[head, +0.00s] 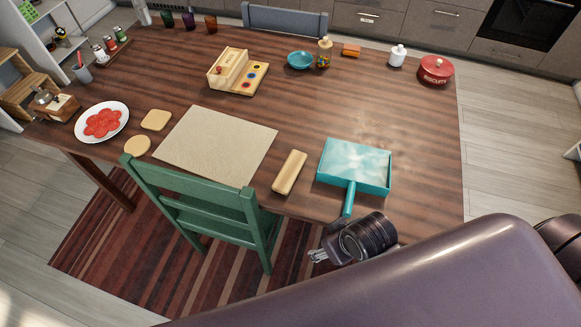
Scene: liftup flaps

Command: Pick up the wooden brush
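The wooden brush (290,172) is a pale, oblong wooden block lying near the front edge of the table. It lies just left of a teal dustpan (354,167), apart from it. Any bristles are hidden. My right gripper (316,256) is in front of the table's front edge, below and slightly right of the brush, not touching it. Its fingers are small and seen at an angle, so I cannot tell whether they are open. My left gripper is not in view.
A green chair (195,205) stands at the front edge, left of the brush. A beige placemat (217,145) lies left of the brush. The dustpan's handle points toward my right wrist. The tabletop (300,115) behind the brush is clear up to a wooden toy (238,72) and a blue bowl (300,60).

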